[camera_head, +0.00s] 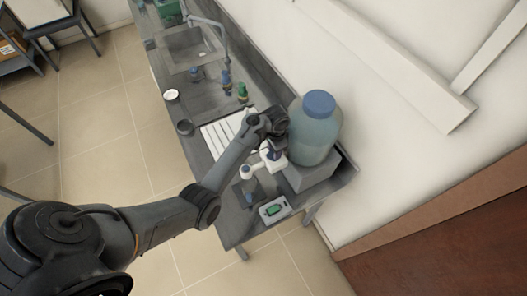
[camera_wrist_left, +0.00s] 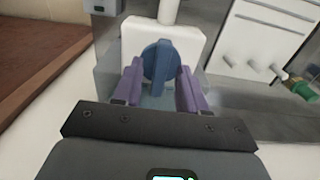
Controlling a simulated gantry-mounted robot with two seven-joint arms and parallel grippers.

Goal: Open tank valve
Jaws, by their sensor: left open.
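The tank (camera_head: 315,135) is a translucent blue-green bottle with a blue cap, standing on a grey block at the right end of the bench. Its valve is a round blue knob with a raised grip bar (camera_wrist_left: 157,62), on a white body (camera_wrist_left: 190,42) in the left wrist view. A white fitting with a blue part (camera_head: 271,155) shows below my gripper in the head view. My left gripper (camera_head: 277,138) is at the tank's front side. Its purple fingers (camera_wrist_left: 159,80) are open, one on each side of the knob; contact cannot be told. My right gripper is out of view.
The grey bench (camera_head: 229,231) carries a white ribbed drainboard (camera_head: 215,137), a small device with a green screen (camera_head: 273,209) and a sink (camera_head: 188,45) with taps. The wall is close behind the tank. Tiled floor lies open to the left.

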